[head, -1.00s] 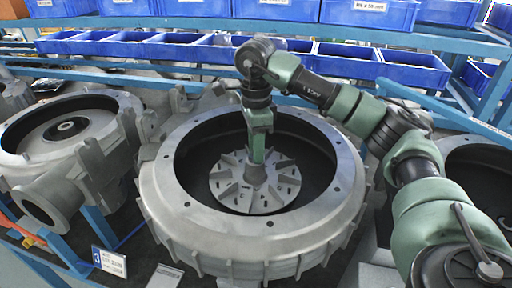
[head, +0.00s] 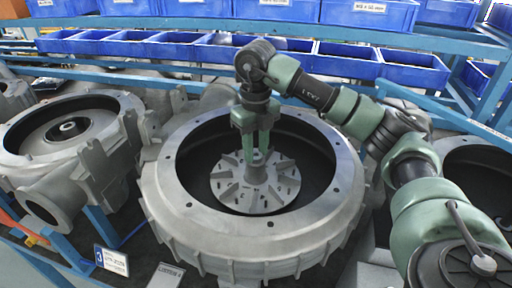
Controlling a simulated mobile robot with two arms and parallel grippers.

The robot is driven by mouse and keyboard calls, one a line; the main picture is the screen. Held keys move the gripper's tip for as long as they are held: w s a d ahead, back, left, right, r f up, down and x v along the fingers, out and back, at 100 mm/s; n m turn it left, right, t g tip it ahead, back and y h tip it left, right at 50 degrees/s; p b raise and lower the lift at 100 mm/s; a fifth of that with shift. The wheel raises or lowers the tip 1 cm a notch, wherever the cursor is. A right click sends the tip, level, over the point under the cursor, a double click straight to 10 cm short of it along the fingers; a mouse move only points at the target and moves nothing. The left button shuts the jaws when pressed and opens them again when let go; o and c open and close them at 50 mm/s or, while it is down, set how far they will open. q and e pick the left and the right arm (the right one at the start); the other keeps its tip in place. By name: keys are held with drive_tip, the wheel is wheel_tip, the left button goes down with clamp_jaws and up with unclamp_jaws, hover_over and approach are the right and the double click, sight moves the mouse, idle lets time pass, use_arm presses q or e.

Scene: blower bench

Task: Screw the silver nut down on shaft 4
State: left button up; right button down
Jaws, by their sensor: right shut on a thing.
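My right gripper (head: 257,154) points straight down into the middle blower housing (head: 165,205). Its two green fingers stand on either side of the top of the hub at the centre of the grey finned impeller (head: 232,192). They are shut on what appears to be the silver nut on shaft 4; the nut is small and mostly hidden between the fingertips. The shaft itself is also hidden there. My left gripper is not in view.
Another open housing (head: 100,105) stands at left, with a "3" sign (head: 112,260) in front. A further housing is partly visible at right, behind my right arm. Blue bins (head: 195,48) line the rack behind. The housing's raised rim surrounds the gripper.

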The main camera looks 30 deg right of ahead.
drive_tip(key=m, duration=0.6)
drive_tip(key=shift+w+d+r+p, duration=0.1)
drive_tip(key=shift+w+r+p, duration=0.1)
drive_tip(key=shift+p, duration=0.2)
drive_tip(key=m, duration=0.5)
drive_tip(key=shift+m+p, duration=0.35)
drive_tip(key=shift+m, duration=0.05)
drive_tip(key=c, duration=1.3)
unclamp_jaws()
drive_tip(key=shift+c, duration=0.2)
drive_tip(key=shift+d+f, duration=0.15)
drive_tip(key=shift+d, duration=0.05)
drive_tip(key=shift+s+a+f, duration=0.1)
